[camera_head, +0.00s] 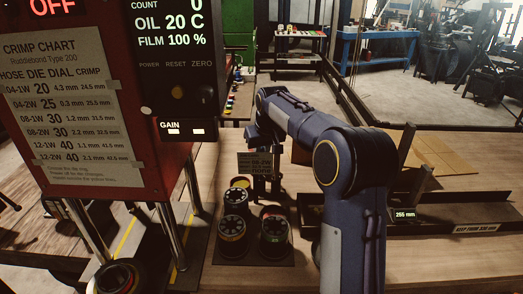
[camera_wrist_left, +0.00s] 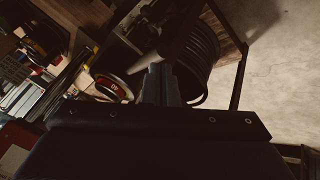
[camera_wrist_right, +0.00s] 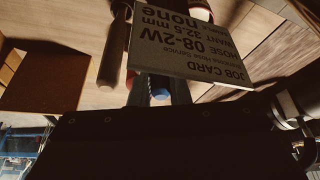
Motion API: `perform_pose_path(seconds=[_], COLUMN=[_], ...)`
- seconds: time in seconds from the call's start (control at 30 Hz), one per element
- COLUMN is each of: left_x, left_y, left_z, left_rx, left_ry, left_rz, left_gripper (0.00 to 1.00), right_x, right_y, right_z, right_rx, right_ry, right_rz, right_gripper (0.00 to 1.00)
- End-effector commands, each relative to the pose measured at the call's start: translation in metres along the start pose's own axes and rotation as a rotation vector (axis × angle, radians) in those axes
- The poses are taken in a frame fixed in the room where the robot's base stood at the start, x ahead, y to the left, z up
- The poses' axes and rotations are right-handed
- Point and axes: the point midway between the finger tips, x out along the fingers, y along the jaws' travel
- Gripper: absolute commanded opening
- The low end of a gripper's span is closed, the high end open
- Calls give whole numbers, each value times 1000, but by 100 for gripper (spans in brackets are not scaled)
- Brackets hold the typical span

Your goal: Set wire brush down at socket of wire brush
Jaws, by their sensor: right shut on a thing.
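My right gripper (camera_head: 263,183) is low over the back of the bench, partly hidden behind a job card (camera_head: 256,163). The right wrist view shows its fingers (camera_wrist_right: 159,92) a little apart, with a thin twisted metal piece (camera_wrist_right: 150,91) between them. I take this to be the wire brush; the rest of it is hidden. The job card (camera_wrist_right: 188,45) covers the area beyond the fingertips. I cannot make out the brush's socket. My left gripper (camera_wrist_left: 161,84) shows only in its wrist view, with fingers together and nothing visible between them.
Several dark die sets (camera_head: 234,228) stand on a mat in front of the card. The red crimper (camera_head: 80,110) stands at left. A long dark tray (camera_head: 450,213) lies at right. A brown handle (camera_wrist_right: 113,48) is near the right fingers. A coiled hose (camera_wrist_left: 197,62) is near the left gripper.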

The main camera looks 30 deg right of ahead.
Motion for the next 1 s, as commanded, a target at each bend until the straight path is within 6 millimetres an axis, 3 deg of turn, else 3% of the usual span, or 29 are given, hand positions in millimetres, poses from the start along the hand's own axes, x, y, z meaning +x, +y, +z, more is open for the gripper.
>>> perform_pose_path(seconds=[0.07, 0.1, 0.27, 0.63, 1.0], left_x=[1, 1, 1, 2, 6], left_y=[0, 0, 0, -1, -3], left_z=[1, 0, 0, 1, 3], left_rx=[0, 0, 0, 0, 0], left_ry=[0, 0, 0, 0, 0], left_rz=[0, 0, 0, 0, 0], left_gripper=[0, 0, 0, 0, 0], right_x=[2, 2, 2, -6, -64], right_y=[0, 0, 0, 0, 0], right_z=[1, 1, 1, 0, 0], right_rx=[0, 0, 0, 0, 0], right_ry=[0, 0, 0, 1, 3], right_rz=[0, 0, 0, 0, -1], right_gripper=[0, 20, 41, 42, 42])
